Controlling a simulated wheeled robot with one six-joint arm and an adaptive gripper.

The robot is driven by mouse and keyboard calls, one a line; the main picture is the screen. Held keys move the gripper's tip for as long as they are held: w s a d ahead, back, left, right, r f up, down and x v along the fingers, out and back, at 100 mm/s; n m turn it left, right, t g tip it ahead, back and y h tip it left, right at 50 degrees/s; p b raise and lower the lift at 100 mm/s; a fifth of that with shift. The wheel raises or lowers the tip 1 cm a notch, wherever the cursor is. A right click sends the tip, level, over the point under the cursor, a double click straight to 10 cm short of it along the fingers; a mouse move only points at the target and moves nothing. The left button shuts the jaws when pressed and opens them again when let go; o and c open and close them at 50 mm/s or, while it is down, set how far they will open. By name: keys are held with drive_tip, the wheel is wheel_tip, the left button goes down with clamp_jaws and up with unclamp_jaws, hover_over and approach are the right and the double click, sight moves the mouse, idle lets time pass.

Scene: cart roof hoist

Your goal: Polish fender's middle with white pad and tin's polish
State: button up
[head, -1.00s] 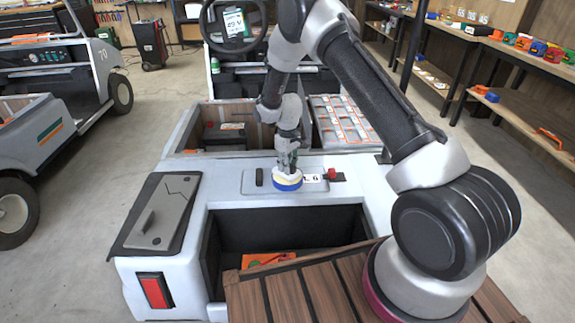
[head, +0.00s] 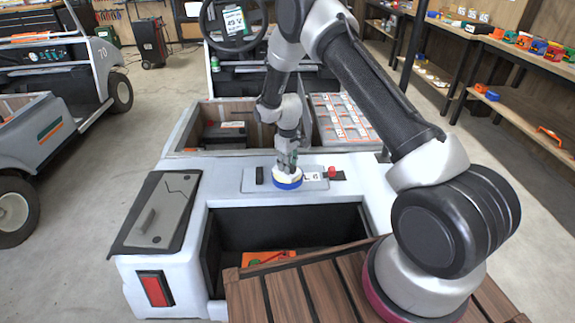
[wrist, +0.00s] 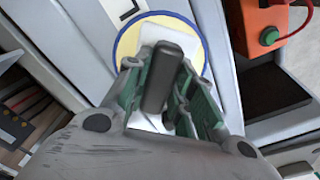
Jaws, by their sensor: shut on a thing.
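A round blue-rimmed tin (head: 288,183) with a yellow ring inside it stands on the pale grey deck of the cart. It also shows in the wrist view (wrist: 127,42). The white pad (wrist: 163,36) is at the tin's opening, and its dark grip (wrist: 160,77) is between my green fingers. My gripper (head: 288,160) is shut on this grip, directly above the tin. The pad's underside is hidden, so I cannot tell how firmly it touches the polish. The cart's pale body (head: 180,262) surrounds an open bay; I cannot tell which part is the fender.
A dark grey panel with a handle (head: 160,215) lies on the left. A red knob (head: 332,172) is right of the tin. An open bay (head: 285,230) holding an orange item is in front. Bins with a dark box and cases (head: 340,118) are behind.

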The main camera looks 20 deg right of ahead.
idle(0.4)
drive_tip(key=shift+r, duration=3.45)
